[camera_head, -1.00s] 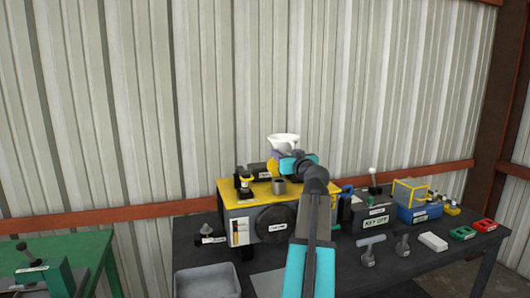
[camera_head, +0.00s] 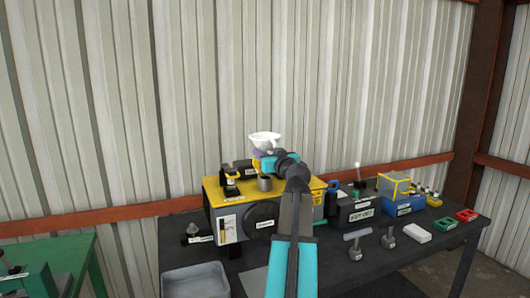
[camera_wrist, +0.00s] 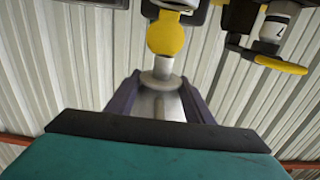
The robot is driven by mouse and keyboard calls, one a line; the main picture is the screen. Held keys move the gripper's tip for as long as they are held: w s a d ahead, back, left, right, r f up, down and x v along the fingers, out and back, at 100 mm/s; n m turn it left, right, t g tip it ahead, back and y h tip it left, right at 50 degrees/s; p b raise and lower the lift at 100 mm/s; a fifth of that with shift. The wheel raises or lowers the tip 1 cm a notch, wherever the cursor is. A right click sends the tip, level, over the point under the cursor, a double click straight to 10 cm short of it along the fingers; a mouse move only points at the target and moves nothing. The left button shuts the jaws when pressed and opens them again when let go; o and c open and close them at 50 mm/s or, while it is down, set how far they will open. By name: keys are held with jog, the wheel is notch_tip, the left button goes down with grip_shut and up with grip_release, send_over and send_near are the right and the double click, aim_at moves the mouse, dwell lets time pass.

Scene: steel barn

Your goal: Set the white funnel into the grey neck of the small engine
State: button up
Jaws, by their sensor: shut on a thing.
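The white funnel (camera_head: 265,139) is upright, wide mouth up, in my gripper (camera_head: 258,155) above the back of the small engine (camera_head: 282,210). The engine is a grey box with a yellow top. Its short grey neck (camera_head: 265,183) stands open on that top, lower than the funnel and apart from it. In the wrist view the purple-grey fingers of my gripper (camera_wrist: 160,100) are shut on both sides of the funnel (camera_wrist: 161,103). A round yellow piece (camera_wrist: 166,37) shows by the spout; I cannot tell whether it belongs to the funnel.
A black-and-yellow fitting (camera_head: 230,182) stands left of the neck. A grey bin (camera_head: 195,282) is at the front left of the dark bench. A black key box (camera_head: 354,210), a blue box (camera_head: 403,205) and tools stand to the right. The corrugated wall is behind.

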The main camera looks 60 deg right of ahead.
jog(key=shift+f+b, duration=0.55)
jog(key=shift+f, duration=1.3)
jog(key=shift+r, duration=0.1)
jog(key=shift+b, duration=0.5)
jog(key=shift+f+b, duration=2.7)
jog(key=shift+b, duration=0.45)
jog(key=o, duration=1.6)
jog(key=shift+a, duration=0.1)
jog(key=shift+s, duration=0.1)
jog(key=shift+b+v, duration=1.25)
jog(key=shift+v, duration=5.6)
